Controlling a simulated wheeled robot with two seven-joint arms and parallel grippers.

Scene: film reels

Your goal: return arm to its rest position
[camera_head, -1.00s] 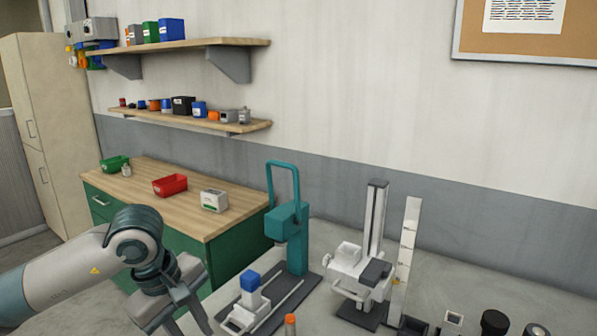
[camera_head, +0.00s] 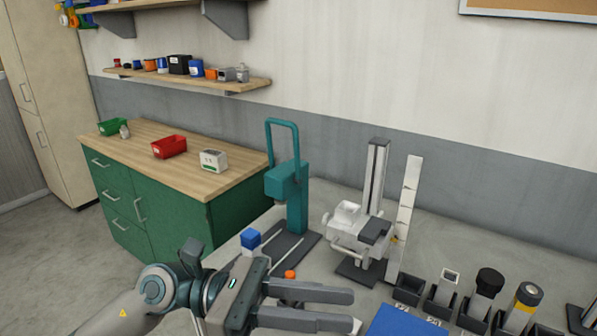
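My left gripper (camera_head: 350,311) is at the bottom centre, its two dark grey fingers pointing right. The fingers are parallel with a gap between them, and I see nothing held. My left arm comes in from the lower left. The gripper is in front of the teal press (camera_head: 296,195) in the picture and hides part of the bench and the lower part of the blue-topped block (camera_head: 250,238). My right gripper is not in view.
A white stand with a column (camera_head: 376,190) and an upright ruler (camera_head: 405,220) stand right of the press. Several dark holders with posts (camera_head: 488,282) and a blue surface (camera_head: 400,322) lie at the lower right. A green cabinet (camera_head: 170,215) with a wooden top stands behind left.

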